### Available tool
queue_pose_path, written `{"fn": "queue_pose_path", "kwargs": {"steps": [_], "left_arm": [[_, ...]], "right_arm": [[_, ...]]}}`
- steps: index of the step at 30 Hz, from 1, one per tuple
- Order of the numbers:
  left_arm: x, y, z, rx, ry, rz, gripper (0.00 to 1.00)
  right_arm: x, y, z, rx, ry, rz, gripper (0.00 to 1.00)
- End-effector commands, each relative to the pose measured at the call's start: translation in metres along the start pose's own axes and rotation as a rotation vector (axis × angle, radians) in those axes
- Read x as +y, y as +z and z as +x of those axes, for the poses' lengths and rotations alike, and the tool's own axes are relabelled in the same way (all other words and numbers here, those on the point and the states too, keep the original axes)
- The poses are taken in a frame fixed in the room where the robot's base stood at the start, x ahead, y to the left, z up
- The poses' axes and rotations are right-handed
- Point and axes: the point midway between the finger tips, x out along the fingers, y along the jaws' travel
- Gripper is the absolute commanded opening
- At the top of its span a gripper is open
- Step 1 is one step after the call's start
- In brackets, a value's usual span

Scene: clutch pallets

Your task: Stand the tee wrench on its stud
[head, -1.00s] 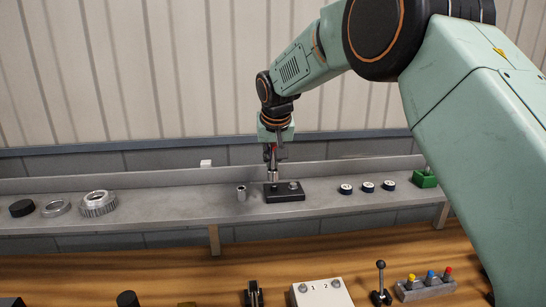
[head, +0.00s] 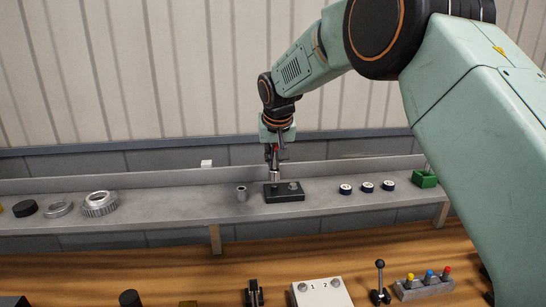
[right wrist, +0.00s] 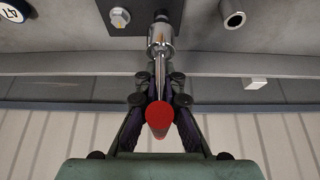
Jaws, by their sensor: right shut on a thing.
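My right gripper (head: 273,158) is shut on the tee wrench (head: 275,175), holding it roughly upright over the black block (head: 285,197) on the grey shelf. In the right wrist view, the fingers (right wrist: 160,88) close around the wrench's thin shank, with its red handle end (right wrist: 159,116) toward the camera. The wrench's silver socket (right wrist: 160,36) points at the block's left stud in the head view, which shows just past the socket (right wrist: 161,17). I cannot tell whether the socket is around the stud. The other stud (head: 293,186) is bare; it also shows in the wrist view (right wrist: 120,18).
A hollow silver cylinder (head: 241,193) stands left of the block. Metal rings (head: 99,204) lie far left. The wooden bench (head: 230,262) in front holds switches and a lever.

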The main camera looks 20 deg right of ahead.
Motion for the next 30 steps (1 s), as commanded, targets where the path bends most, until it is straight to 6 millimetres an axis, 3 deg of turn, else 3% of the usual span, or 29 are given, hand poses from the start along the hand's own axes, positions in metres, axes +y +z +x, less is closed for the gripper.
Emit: {"fn": "queue_pose_path", "kwargs": {"steps": [30], "left_arm": [[0.000, 0.000, 0.003, 0.000, 0.000, 0.000, 0.40]], "right_arm": [[0.001, 0.006, 0.011, -0.001, 0.000, 0.000, 0.00]]}}
